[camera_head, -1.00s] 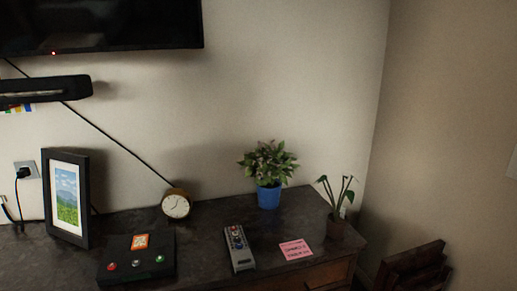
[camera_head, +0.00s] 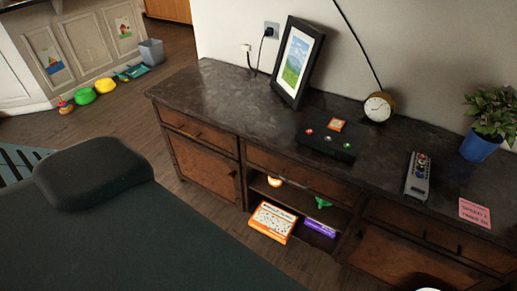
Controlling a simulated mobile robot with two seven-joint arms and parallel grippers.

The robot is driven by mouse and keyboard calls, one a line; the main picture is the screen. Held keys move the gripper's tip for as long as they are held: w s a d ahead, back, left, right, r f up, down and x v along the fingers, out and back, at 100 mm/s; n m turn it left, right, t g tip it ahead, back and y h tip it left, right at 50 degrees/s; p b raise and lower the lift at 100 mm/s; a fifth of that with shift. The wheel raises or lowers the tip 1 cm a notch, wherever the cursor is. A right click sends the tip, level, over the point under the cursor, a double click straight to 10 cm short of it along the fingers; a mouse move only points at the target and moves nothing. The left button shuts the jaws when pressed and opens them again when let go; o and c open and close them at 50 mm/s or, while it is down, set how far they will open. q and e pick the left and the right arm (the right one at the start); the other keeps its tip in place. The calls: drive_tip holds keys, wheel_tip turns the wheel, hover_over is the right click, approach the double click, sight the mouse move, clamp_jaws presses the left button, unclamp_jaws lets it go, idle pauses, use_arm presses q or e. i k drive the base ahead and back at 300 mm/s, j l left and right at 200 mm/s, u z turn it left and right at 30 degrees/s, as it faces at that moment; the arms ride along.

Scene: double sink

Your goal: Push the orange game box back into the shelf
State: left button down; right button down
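The orange game box (camera_head: 272,222) has a white patterned top. It lies flat at the lower level of the open shelf (camera_head: 337,218) in the dark wooden cabinet. Its near end sticks out past the shelf front; its far part is under the middle board. A purple box (camera_head: 320,228) lies to its right on the same level.
A large dark padded seat (camera_head: 100,220) fills the lower left, with wooden floor between it and the cabinet. The cabinet top (camera_head: 225,95) holds a picture frame (camera_head: 297,62), clock (camera_head: 379,107), remote (camera_head: 418,176) and plant (camera_head: 490,125). Toys (camera_head: 83,96) lie far left.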

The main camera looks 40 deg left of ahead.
sight(279, 224)
drive_tip(key=u, duration=0.95)
